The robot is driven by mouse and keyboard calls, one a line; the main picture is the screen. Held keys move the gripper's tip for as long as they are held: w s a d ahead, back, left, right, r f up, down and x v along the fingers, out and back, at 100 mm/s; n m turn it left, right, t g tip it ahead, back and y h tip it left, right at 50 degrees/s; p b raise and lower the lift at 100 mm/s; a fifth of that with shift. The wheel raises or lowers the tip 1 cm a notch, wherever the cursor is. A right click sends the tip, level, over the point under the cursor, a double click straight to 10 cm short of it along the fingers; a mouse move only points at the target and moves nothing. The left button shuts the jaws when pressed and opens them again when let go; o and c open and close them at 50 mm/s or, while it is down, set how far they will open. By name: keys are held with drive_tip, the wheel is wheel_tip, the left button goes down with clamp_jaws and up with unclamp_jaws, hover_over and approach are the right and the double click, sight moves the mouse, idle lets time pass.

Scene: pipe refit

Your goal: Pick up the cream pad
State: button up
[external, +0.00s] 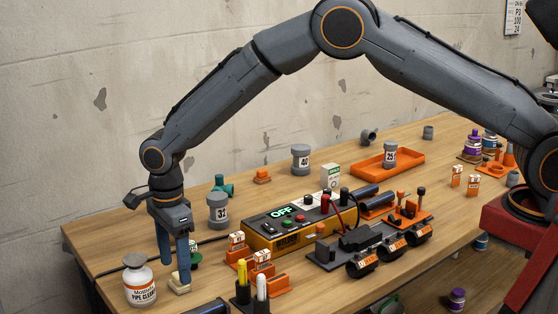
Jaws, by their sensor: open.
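The cream pad (179,287) lies on the wooden bench near its front left. It is a small pale block, partly covered by a finger in the external view. My gripper (173,272) points straight down over it with two blue fingers apart. The nearer fingertip is at the pad's top in the picture. The other finger is on the far left side of it. I cannot tell whether either finger touches the pad.
A white pipe cleaner bottle (139,285) stands just left of the fingers. A green-capped item (194,257) is close behind them. A grey cylinder marked 32 (217,212) and a yellow-black control box (288,222) reading OFF stand to the right. Orange holders (262,268) sit right of the pad.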

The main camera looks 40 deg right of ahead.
drive_tip(key=shift+s+d+f+p, duration=0.15)
drive_tip(key=shift+f+p, duration=0.5)
drive_tip(key=shift+f, duration=1.3)
drive_tip(key=c, duration=1.1)
drive_tip(key=shift+r, duration=0.1)
